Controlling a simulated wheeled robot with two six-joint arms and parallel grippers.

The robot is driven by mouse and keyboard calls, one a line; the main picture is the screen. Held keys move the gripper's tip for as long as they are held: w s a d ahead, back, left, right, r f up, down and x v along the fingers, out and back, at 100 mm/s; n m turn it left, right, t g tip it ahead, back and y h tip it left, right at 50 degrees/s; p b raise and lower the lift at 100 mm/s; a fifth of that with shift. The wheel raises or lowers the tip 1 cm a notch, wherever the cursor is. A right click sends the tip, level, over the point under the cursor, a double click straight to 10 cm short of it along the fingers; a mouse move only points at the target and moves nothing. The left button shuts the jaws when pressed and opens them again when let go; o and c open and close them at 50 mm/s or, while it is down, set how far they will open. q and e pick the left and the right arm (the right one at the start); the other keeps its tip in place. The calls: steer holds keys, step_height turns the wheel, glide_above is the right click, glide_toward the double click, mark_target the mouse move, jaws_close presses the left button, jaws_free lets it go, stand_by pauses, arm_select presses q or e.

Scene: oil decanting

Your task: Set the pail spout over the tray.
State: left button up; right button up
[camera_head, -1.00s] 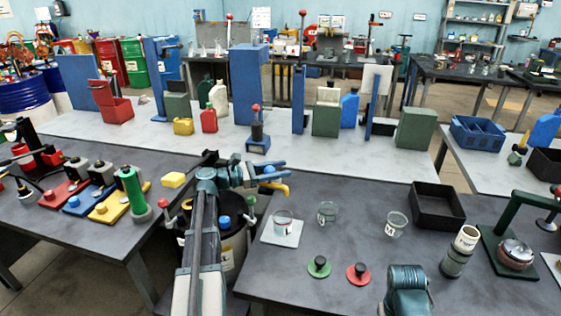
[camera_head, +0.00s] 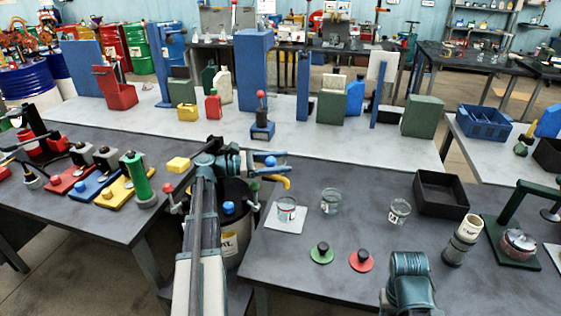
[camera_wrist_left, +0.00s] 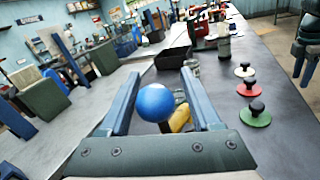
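The dark pail (camera_head: 237,192) with a pale label stands at the left end of the front table, partly hidden by my left arm. Its yellow spout (camera_head: 281,180) points right, toward the table. A blue ball knob (camera_head: 270,161) is above the spout. My left gripper (camera_head: 264,164) is at this knob. In the left wrist view the gripper (camera_wrist_left: 161,72) is open, with the blue ball (camera_wrist_left: 155,102) between its fingers and gaps on both sides. The black tray (camera_head: 440,211) lies on the table to the right, away from the spout. My right gripper is out of view.
A glass on a white pad (camera_head: 285,226) and two more glasses stand between pail and tray. Green (camera_head: 321,254) and red (camera_head: 361,261) knobbed discs lie in front. A cylindrical cup (camera_head: 463,240) and a green stand (camera_head: 510,250) are at right.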

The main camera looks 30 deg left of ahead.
arm_select(q)
steer(key=shift+o, duration=0.5)
steer(key=shift+w, duration=0.1)
steer(key=shift+w, duration=0.1)
